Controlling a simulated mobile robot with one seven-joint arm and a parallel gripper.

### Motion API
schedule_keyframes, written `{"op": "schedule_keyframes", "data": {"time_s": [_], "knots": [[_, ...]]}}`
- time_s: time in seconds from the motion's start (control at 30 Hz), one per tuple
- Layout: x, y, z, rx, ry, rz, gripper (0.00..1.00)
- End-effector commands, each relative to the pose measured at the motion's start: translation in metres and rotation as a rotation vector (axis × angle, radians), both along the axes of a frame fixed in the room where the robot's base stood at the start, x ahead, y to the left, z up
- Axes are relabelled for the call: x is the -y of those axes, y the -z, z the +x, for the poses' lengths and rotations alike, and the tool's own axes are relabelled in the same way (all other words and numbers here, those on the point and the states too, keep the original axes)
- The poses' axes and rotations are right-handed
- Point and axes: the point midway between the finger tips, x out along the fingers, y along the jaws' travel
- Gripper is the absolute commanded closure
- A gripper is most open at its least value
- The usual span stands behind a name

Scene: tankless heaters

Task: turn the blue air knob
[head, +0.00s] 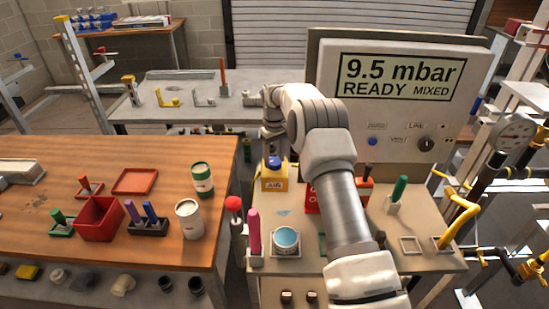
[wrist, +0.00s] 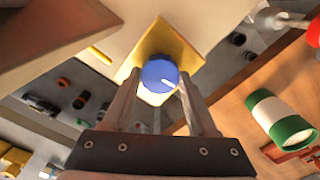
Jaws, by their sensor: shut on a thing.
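The blue air knob (head: 274,162) sits on top of the yellow AIR box (head: 273,184), on the bench at the middle. In the wrist view the round blue knob (wrist: 158,74) has a short white mark pointing to the lower right. It stands in front of the yellow plate (wrist: 186,52). My gripper (wrist: 160,80) is shut on the knob, with one finger on each side of it. In the head view my arm reaches over the bench from the front, and my fingers are too small to make out above the box.
A grey panel (head: 384,148) reading "9.5 mbar READY MIXED" stands behind my arm. A red-topped post (head: 234,204), a pink handle (head: 254,228) and a blue-topped can (head: 287,240) stand nearby. A red box (head: 312,201) is partly hidden by my arm. Yellow pipes (head: 457,215) are at the right.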

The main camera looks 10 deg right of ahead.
Motion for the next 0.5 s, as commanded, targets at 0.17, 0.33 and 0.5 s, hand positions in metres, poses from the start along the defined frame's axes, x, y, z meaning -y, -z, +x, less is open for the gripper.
{"op": "schedule_keyframes", "data": {"time_s": [0.17,0.33,0.5], "knots": [[0.0001,-0.0011,0.0004,0.001,-0.046,0.000,0.97],[-0.0002,-0.0011,0.0004,0.002,-0.065,0.001,0.97],[-0.0002,-0.0011,0.0005,0.002,-0.066,0.001,0.97]]}}
